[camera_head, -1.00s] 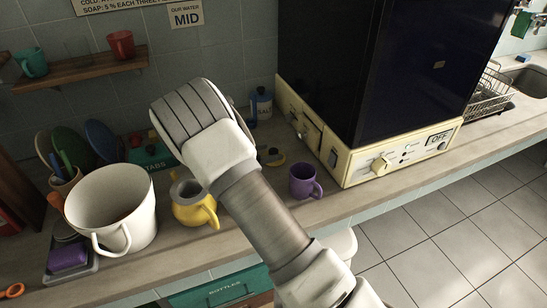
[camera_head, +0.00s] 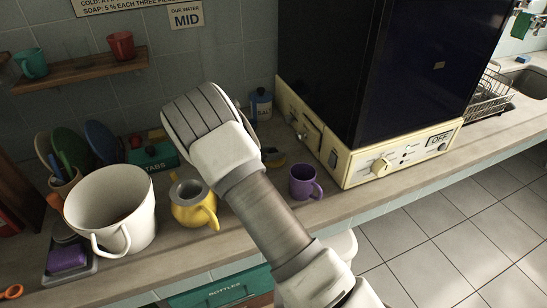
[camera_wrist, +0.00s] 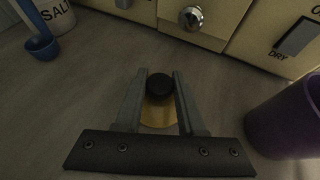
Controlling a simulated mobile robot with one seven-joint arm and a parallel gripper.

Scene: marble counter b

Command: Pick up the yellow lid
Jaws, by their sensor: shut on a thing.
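The yellow lid (camera_wrist: 157,116) with its round black knob (camera_wrist: 160,86) is between the two fingers in the wrist view. My gripper (camera_wrist: 160,76) is shut on the lid's knob. The lid is at or just above the counter; I cannot tell whether it touches. The yellow teapot (camera_head: 190,207) stands open to the left of my arm.
A purple mug (camera_head: 302,184) stands right of my arm and also shows in the wrist view (camera_wrist: 288,122). The cream-fronted machine (camera_head: 375,168) is just behind. A salt container (camera_head: 261,106) stands at the back. A large white pot (camera_head: 115,205) is at left.

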